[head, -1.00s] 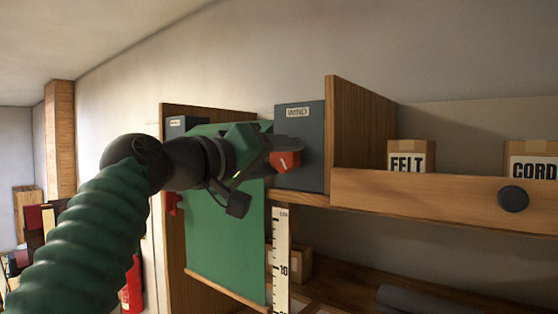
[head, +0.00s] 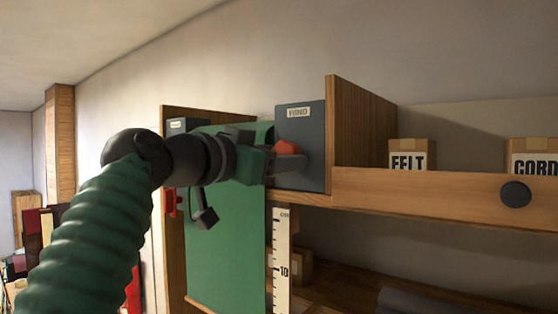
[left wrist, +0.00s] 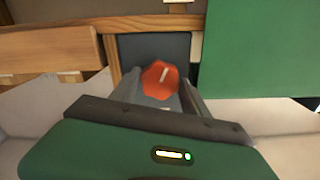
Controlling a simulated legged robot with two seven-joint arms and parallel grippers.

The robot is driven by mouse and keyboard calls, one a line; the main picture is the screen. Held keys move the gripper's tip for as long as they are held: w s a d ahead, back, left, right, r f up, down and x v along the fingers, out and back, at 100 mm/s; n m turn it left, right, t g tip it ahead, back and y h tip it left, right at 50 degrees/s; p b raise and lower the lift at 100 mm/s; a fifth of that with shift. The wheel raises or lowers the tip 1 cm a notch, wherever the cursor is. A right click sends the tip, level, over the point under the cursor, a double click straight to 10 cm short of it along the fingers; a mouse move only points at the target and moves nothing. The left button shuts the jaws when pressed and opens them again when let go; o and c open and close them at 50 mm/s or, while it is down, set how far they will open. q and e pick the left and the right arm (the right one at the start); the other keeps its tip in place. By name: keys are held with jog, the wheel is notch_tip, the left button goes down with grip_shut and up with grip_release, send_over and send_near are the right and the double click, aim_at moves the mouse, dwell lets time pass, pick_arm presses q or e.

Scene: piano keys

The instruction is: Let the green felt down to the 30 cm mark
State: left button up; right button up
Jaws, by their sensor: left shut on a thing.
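The green felt (head: 228,240) hangs as a sheet from the left bay of the wooden shelf; it also shows in the left wrist view (left wrist: 262,50). The white ruler (head: 283,248) stands at its right edge, with a 10 mark readable. The felt's bottom edge is near the lower frame edge at left and out of view by the ruler, below the 10 mark. The orange-red knob (left wrist: 160,78) sits on the dark box labelled WIND (head: 300,125). My left gripper (head: 290,163) is shut on this knob, one grey finger either side. My right gripper is not in view.
A wooden divider (head: 350,135) stands right of the WIND box. Boxes labelled FELT (head: 411,156) and CORD (head: 533,158) stand behind a wooden front with a dark round knob (head: 515,194). A red fitting (head: 171,202) is on the left panel.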

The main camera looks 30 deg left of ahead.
pick_arm(q)
jog(key=m, duration=0.5)
jog(key=shift+m+b, duration=0.35)
jog(key=shift+m, duration=0.05)
dwell(0.3)
jog(key=o, duration=1.4)
jog(key=shift+c, duration=0.2)
jog(key=shift+d, duration=0.1)
jog(key=s+a+b, duration=0.1)
jog(key=s+b, duration=0.2)
jog(key=s, duration=1.4)
jog(key=shift+a, duration=0.2)
